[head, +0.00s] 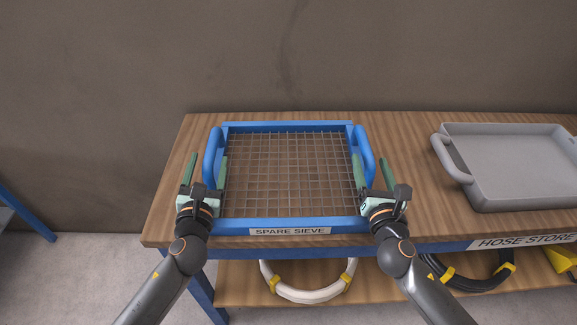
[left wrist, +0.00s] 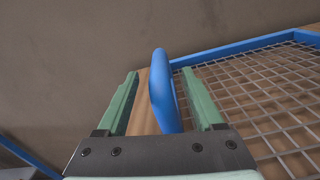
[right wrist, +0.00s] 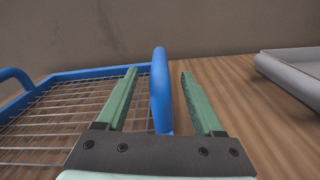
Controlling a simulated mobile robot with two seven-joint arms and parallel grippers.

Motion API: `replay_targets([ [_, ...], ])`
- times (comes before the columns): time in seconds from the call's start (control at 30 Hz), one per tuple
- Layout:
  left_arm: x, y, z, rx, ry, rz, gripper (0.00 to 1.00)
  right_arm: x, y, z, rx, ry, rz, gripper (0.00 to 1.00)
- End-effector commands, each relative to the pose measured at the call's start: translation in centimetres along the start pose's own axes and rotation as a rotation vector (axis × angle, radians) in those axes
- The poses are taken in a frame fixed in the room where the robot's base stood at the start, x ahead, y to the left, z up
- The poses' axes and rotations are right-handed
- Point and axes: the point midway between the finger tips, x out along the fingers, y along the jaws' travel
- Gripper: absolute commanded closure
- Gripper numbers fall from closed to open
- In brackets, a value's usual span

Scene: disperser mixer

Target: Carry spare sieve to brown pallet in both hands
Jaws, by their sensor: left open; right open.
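The spare sieve (head: 290,224) is a blue square frame with a wire mesh and a label on its front edge. It lies flat on the wooden table. My left gripper (head: 208,172) is open, with its green fingers on either side of the sieve's left handle (left wrist: 162,92). My right gripper (head: 373,174) is open, with its fingers on either side of the right handle (right wrist: 160,90). Neither gripper is closed on a handle. The brown pallet is not in view.
A grey tray (head: 520,200) with handles stands on the table (head: 410,215) at right. Below, a shelf holds a white hose coil (head: 305,296) and a black one (head: 478,284). A yellow item (head: 563,262) shows at lower right. A wall stands behind.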

Motion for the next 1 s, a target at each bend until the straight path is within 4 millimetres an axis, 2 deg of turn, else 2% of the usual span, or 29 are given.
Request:
replay_targets([
  [0.1, 2.1, 0.0, 0.1, -0.001, -0.001, 0.001, 0.31, 2.1, 0.0, 0.1, 0.002, -0.001, 0.0, 0.31],
  [0.3, 4.0, 0.0, 0.0, -0.001, 0.0, 0.001, 0.31, 4.0, 0.0, 0.0, 0.001, 0.0, 0.0, 0.31],
  [0.7, 4.5, 0.0, 0.0, -0.001, 0.001, 0.0, 0.31, 4.5, 0.0, 0.0, 0.001, 0.001, 0.0, 0.31],
  [1.0, 4.4, 0.0, 0.0, -0.001, 0.001, 0.0, 0.65, 4.5, 0.0, 0.0, 0.001, 0.001, 0.0, 0.65],
])
